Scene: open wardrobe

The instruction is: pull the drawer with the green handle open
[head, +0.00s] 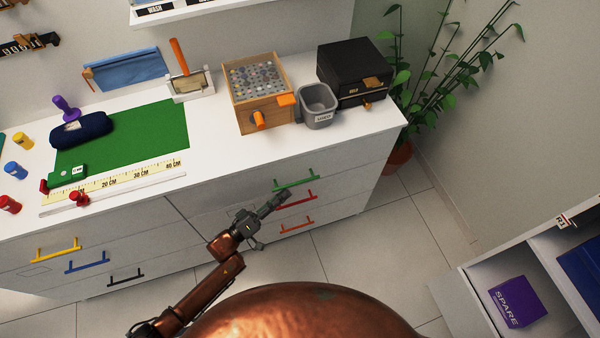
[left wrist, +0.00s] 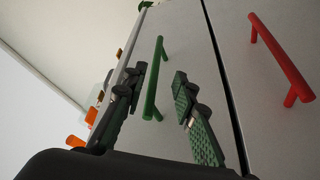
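The green handle (head: 296,180) is a bar on the top drawer of the right-hand column, under the white worktop. The drawer front looks flush with the cabinet. My left gripper (head: 284,198) is in front of the drawers, just by the green handle. In the left wrist view the green handle (left wrist: 153,80) appears between the two spread fingers of my left gripper (left wrist: 160,74), with gaps on both sides. I cannot tell whether the fingertips reach past the bar. My right gripper is not in view.
A red handle (head: 298,199) is just below the green one, and an orange handle (head: 296,226) is below that. The worktop holds a wooden box (head: 257,110), a grey bin (head: 318,105) and a black box (head: 354,72). Tiled floor (head: 372,248) lies open before the drawers.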

